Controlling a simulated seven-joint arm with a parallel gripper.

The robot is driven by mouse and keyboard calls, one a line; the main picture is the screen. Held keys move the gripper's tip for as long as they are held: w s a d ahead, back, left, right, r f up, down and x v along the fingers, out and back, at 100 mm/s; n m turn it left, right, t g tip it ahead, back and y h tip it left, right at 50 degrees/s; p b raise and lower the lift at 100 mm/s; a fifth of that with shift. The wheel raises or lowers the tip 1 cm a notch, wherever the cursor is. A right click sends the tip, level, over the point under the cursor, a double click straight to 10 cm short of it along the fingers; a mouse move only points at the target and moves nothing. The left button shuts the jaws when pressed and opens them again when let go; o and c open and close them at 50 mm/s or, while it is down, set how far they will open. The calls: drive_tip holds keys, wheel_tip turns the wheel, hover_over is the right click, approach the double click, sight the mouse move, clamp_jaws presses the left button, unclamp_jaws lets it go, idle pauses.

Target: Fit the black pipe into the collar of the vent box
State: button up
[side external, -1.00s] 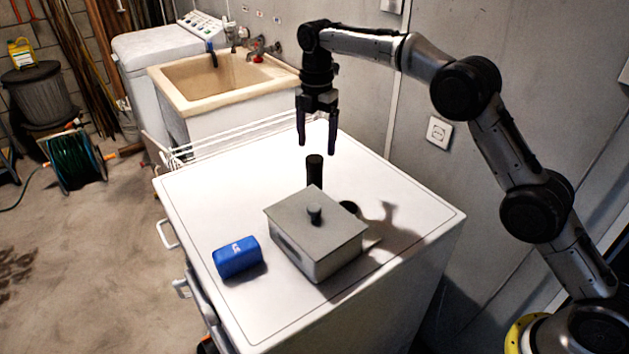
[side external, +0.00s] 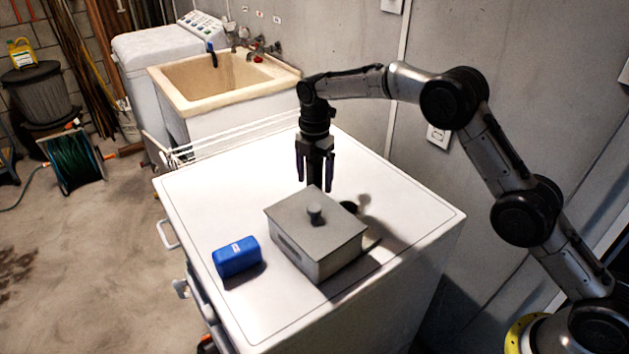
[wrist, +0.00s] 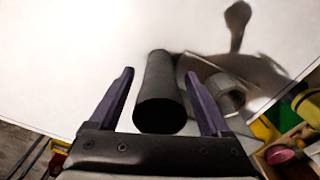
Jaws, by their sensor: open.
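The black pipe (side external: 315,177) stands upright on the white top, behind a grey lidded box (side external: 318,246) with a knob. My gripper (side external: 315,186) points down with its open fingers on either side of the pipe. In the wrist view the pipe (wrist: 160,90) lies between the two fingers, with gaps at both sides, so it is not clamped. In the wrist view a grey ring-shaped collar (wrist: 228,97) is right of the pipe, partly behind the right finger.
A blue block (side external: 237,257) lies left of the grey box. The white top (side external: 225,195) is clear at the left and along the back. A wire rack (side external: 190,152) and a sink (side external: 222,80) are beyond its far edge. A wall stands at the right.

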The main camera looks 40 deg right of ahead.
clamp_jaws()
idle(0.3)
drive_tip(key=shift+r, duration=0.1)
drive_tip(key=shift+r, duration=0.6)
drive_tip(key=s+d+r, duration=0.2)
drive_tip(key=s+r, duration=1)
drive_tip(key=s, duration=0.1)
drive_tip(key=shift+n, duration=0.3)
drive_tip(key=shift+w+a+f, duration=0.15)
drive_tip(key=shift+w+f, duration=0.15)
drive_tip(key=shift+f, duration=1.7)
drive_tip(key=shift+w+a+f, duration=0.2)
drive_tip(key=shift+w+f, duration=0.15)
drive_tip(key=shift+f, duration=1.65)
drive_tip(key=shift+w+a+f, duration=0.15)
drive_tip(key=shift+w+f, duration=0.15)
drive_tip(key=shift+f, duration=1.7)
